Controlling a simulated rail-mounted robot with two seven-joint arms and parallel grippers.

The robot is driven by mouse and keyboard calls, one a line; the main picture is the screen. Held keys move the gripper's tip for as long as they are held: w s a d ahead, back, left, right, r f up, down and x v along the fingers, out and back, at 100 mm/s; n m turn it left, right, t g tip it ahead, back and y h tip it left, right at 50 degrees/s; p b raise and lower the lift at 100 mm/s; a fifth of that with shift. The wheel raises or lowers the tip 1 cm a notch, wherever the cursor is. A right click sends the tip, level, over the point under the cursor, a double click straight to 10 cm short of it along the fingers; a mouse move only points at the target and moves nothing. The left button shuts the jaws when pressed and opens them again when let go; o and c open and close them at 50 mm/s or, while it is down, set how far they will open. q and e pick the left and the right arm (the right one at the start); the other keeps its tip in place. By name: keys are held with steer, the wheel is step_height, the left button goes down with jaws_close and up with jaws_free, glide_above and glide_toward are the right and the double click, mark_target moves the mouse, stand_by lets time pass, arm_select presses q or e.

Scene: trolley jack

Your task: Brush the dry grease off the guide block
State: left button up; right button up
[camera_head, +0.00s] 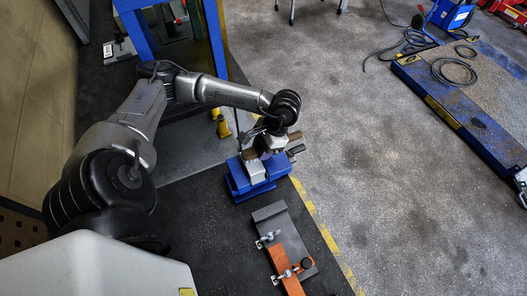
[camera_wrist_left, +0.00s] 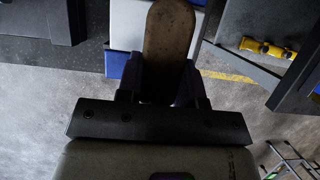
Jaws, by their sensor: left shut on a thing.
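My left gripper (camera_head: 270,147) is low over a blue fixture (camera_head: 240,190) with a pale metal block (camera_head: 257,172) on it, which looks like the guide block. In the left wrist view the gripper (camera_wrist_left: 163,85) is shut on a brown, round-ended wooden piece (camera_wrist_left: 168,35), which looks like the brush's handle. Its bristles are hidden, so I cannot tell whether they touch the block. White and blue surfaces of the fixture show behind it in the wrist view. Grease cannot be made out. My right gripper is not in view.
A grey plate (camera_head: 270,215) and an orange bar (camera_head: 283,263) with clamps lie in front of the fixture on the black surface. A blue-framed stand (camera_head: 215,40) rises behind. A yellow item (camera_head: 223,127) is near the fixture. Open concrete floor (camera_head: 370,160) lies right.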

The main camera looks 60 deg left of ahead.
arm_select(q)
steer(key=shift+w+a, duration=0.1)
steer(key=shift+w, duration=0.15)
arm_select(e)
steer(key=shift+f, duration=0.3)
arm_select(q)
steer(key=shift+s+r, duration=0.2)
steer(key=shift+r, duration=0.4)
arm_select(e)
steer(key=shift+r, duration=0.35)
arm_select(q)
step_height(320, 180, up, 4)
steer(key=shift+a+f+p, duration=0.1)
steer(key=shift+f+p, duration=0.15)
steer(key=shift+p, duration=0.65)
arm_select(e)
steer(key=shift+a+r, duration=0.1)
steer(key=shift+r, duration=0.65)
arm_select(q)
steer(key=shift+r+p, duration=0.45)
steer(key=shift+r, duration=0.75)
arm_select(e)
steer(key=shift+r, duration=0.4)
